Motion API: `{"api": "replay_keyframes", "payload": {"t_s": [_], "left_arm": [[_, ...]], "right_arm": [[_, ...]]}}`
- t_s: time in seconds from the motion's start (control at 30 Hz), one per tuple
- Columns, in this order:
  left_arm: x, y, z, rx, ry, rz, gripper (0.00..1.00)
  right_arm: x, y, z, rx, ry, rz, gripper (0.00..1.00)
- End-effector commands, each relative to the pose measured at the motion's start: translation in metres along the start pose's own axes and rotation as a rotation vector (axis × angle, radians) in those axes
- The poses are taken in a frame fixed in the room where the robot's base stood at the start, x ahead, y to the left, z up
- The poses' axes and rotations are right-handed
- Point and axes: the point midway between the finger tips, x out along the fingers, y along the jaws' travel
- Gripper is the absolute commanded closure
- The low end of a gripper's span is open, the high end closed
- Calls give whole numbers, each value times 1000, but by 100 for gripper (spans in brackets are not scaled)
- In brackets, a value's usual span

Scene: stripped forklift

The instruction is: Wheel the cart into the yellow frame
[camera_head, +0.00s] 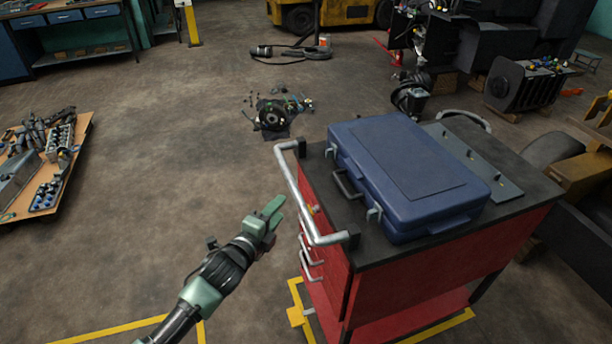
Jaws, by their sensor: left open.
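The red cart (415,288) with a black top stands at the right of the view, its silver push handle (294,195) facing my left arm. A closed blue case (405,170) lies on its top. Yellow floor lines (298,300) show by the cart's near-left corner and along its lower right side; the cart hides part of them. My left gripper (272,214) is open and empty, just left of the handle, with a small gap seeming to lie between them. My right gripper is not in view.
A grey plate (473,158) lies behind the case. Loose parts (275,112) lie on the floor beyond the cart. A low table with parts (45,165) stands at left. Dark machinery (525,85) stands at back right. The floor at left centre is clear.

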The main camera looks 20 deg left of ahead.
Motion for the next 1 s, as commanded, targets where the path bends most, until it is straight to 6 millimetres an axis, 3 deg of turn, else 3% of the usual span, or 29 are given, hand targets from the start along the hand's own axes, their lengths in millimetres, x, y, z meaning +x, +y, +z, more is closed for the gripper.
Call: {"api": "replay_keyframes", "payload": {"t_s": [0.03, 0.13, 0.6, 1.0], "left_arm": [[-1, -15, -1, 29, 5, -22, 57], [2, -26, -2, 55, 8, -41, 57], [67, -28, -2, 52, 6, -39, 57], [77, -27, -3, 52, 8, -40, 57]], "right_arm": [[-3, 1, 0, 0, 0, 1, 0], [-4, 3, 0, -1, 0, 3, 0], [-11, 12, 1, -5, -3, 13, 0], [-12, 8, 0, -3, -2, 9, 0]]}}
